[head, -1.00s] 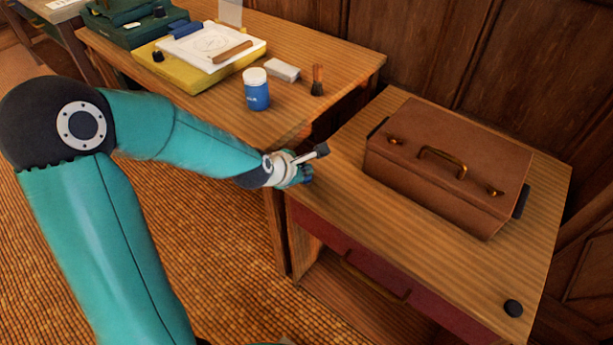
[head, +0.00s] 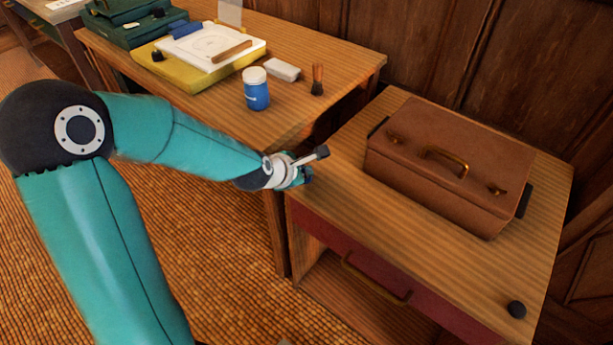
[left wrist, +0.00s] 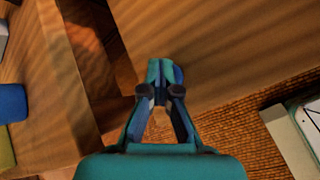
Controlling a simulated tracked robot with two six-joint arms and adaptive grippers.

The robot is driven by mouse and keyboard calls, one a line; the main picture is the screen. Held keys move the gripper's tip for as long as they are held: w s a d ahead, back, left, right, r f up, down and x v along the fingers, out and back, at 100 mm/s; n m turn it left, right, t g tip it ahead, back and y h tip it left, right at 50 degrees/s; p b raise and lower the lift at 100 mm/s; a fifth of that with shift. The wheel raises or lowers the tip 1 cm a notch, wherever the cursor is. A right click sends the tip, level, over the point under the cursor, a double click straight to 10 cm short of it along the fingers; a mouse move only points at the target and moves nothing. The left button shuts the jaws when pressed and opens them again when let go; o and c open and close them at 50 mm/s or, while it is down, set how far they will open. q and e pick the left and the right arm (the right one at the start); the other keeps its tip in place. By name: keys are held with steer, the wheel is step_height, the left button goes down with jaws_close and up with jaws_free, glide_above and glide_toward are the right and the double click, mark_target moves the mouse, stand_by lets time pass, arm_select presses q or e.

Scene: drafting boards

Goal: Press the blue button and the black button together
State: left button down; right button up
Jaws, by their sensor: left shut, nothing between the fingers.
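A round black button (head: 517,309) sits on the front right corner of the near wooden table (head: 455,262). My left gripper (head: 306,177) is at the left front corner of that table, far from the black button. In the left wrist view, its teal and blue fingers (left wrist: 161,70) are shut with nothing between them, over the wood near its edge. I cannot make out a blue button apart from the blue fingers; the gripper may hide it. My right gripper is not in view.
A brown leather case (head: 450,165) fills the back of the near table. The table behind holds a blue jar (head: 256,92), a white block (head: 283,70), a brush (head: 317,80) and a yellow board (head: 180,72).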

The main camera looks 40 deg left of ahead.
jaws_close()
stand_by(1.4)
